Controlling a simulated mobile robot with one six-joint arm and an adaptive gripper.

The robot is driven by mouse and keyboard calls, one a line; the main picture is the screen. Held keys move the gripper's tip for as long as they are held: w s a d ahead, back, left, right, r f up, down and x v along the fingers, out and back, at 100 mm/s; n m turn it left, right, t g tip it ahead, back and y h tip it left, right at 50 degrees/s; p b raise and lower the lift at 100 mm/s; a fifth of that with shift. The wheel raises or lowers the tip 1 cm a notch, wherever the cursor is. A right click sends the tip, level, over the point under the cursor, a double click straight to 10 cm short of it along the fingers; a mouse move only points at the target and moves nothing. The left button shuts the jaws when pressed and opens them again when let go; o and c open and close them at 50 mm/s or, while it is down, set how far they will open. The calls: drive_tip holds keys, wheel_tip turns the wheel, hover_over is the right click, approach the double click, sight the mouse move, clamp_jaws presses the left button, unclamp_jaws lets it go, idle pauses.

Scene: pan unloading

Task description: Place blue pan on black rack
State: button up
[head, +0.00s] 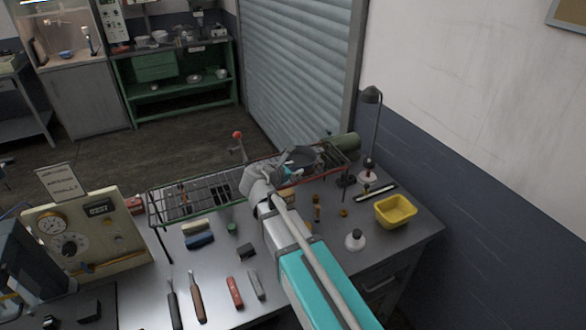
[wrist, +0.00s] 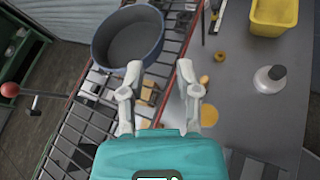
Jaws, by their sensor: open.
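The blue pan (wrist: 127,40) is a round, dark pan with a blue outer wall. In the wrist view it lies over the wire bars of the black rack (wrist: 66,150), just beyond my left finger. It also shows in the head view (head: 300,156) over the rack's right part, partly hidden by my arm. The long rack also spans the back of the bench in the head view (head: 186,219). My gripper (wrist: 159,68) is open with nothing between its fingers. Whether the left fingertip touches the pan's wall is unclear. I see no handle on the pan.
A yellow bin (head: 395,211), a white-based object (head: 355,240) and a desk lamp (head: 371,97) stand at the right. Several hand tools lie in front. A red-knobbed lever (head: 238,136) stands up behind the rack. A gauge panel (head: 85,240) is at the left.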

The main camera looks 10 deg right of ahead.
idle(0.3)
drive_tip(key=s+d+f+m+g+y, duration=0.3)
drive_tip(key=s+d+f+m+g, duration=0.45)
drive_tip(key=m, duration=0.45)
drive_tip(key=s+f+m+g+y, duration=0.2)
drive_tip(key=s+f+m+y, duration=0.2)
drive_tip(key=s+m, duration=0.8)
drive_tip(key=shift+a+f+y, duration=0.2)
drive_tip(key=shift+a+y, duration=0.25)
drive_tip(key=shift+y, duration=0.75)
drive_tip(key=shift+f+g, duration=0.1)
drive_tip(key=shift+g, duration=0.15)
